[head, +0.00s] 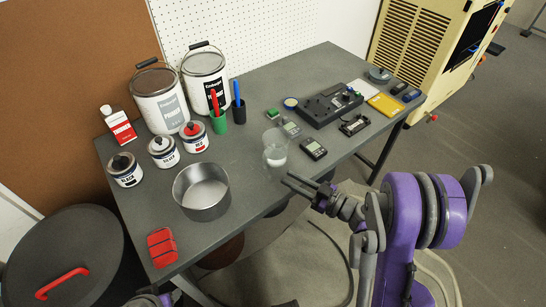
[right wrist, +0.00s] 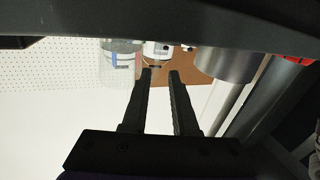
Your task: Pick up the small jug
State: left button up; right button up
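The small jug (head: 275,157) is clear and stands upright near the front edge of the grey table, with clear or whitish contents low in it. It also shows, upside down, in the right wrist view (right wrist: 119,66), left of the fingertips. My right gripper (head: 287,182) is in front of the table edge, just short of the jug and apart from it. In the right wrist view its two dark fingers (right wrist: 160,75) are parted with nothing between them. Only a piece of what seems my left arm shows at the bottom edge; its gripper is out of view.
A metal pot (head: 201,193) stands left of the jug. Meters (head: 314,149) and a black device (head: 331,104) lie to the right. Paint tins, cans and pen holders (head: 219,121) fill the back left. A red case (head: 162,247) lies at the front left corner.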

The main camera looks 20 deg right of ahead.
aim_at(266, 168)
jog(key=x, duration=0.4)
jog(key=shift+w, duration=0.15)
jog(key=shift+r+x, duration=0.1)
jog(key=shift+x, duration=1.35)
jog(key=shift+r+x, duration=0.15)
jog(key=shift+x, duration=1.3)
jog(key=shift+d, duration=0.1)
grip_shut()
